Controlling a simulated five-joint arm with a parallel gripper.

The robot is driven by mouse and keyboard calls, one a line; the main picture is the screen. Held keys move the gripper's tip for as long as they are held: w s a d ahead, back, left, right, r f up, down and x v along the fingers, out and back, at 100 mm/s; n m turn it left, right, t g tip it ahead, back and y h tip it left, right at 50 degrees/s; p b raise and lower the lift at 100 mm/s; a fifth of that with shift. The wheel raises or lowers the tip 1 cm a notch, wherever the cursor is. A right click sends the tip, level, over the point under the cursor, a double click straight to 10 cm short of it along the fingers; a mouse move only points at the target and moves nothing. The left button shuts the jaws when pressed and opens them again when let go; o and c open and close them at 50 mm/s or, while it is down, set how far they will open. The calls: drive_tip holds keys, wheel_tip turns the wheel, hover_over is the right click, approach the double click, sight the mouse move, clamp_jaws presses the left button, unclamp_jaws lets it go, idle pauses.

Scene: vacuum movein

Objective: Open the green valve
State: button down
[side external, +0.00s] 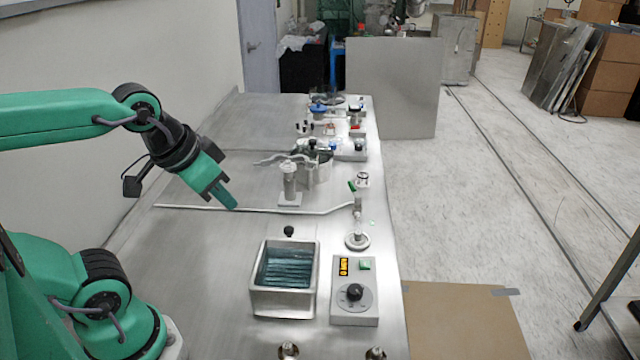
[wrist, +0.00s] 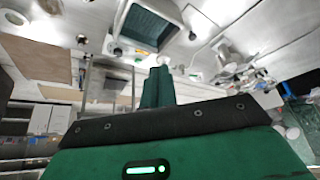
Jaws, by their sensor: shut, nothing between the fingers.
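The green valve handle (side external: 352,187) is a small green lever on the upright fitting near the right edge of the metal table in the side view. A thin pipe runs from that fitting leftward across the table. My gripper (side external: 230,203) is to the left of the valve, above the table and well apart from it. Its green fingers point down and to the right, shut and empty. In the wrist view my gripper (wrist: 157,82) shows its fingers together; I cannot make out the valve handle there.
A metal basin (side external: 255,298) and a control box with a black knob (side external: 340,312) stand at the front. A metal cylinder (side external: 290,180) stands between my gripper and the valve. Several devices crowd the back. The table's left side is clear.

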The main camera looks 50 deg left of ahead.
sight(354, 192)
drive_tip(key=w+a+n, duration=0.2)
drive_tip(key=w+n, duration=0.1)
drive_tip(key=w, duration=0.5)
drive_tip(key=w+a+n, duration=0.3)
drive_tip(key=w, duration=0.5)
drive_tip(key=w+a+f+n, duration=0.2)
drive_tip(key=w+a+f, duration=0.1)
drive_tip(key=w+f, duration=0.2)
drive_tip(key=w+a+f+n+t+y, duration=0.1)
drive_tip(key=w+a+f+n, duration=0.2)
drive_tip(key=w+f, duration=0.3)
drive_tip(key=w+a, duration=0.1)
drive_tip(key=w, duration=0.2)
drive_tip(key=shift+a+y, duration=0.25)
drive_tip(key=shift+y, duration=0.05)
drive_tip(key=shift+w+f, duration=0.1)
drive_tip(key=shift+w, duration=0.05)
drive_tip(key=x, duration=0.9)
drive_tip(key=shift+d, duration=0.15)
drive_tip(key=shift+w+d+f, duration=0.25)
drive_tip(key=shift+w, duration=0.35)
drive_tip(key=shift+w+d+f, duration=0.25)
drive_tip(key=shift+w+d, duration=0.05)
drive_tip(key=shift+w, duration=0.3)
drive_tip(key=shift+w+d+f, duration=0.15)
drive_tip(key=shift+w+d, duration=0.25)
drive_tip(key=shift+w, duration=0.3)
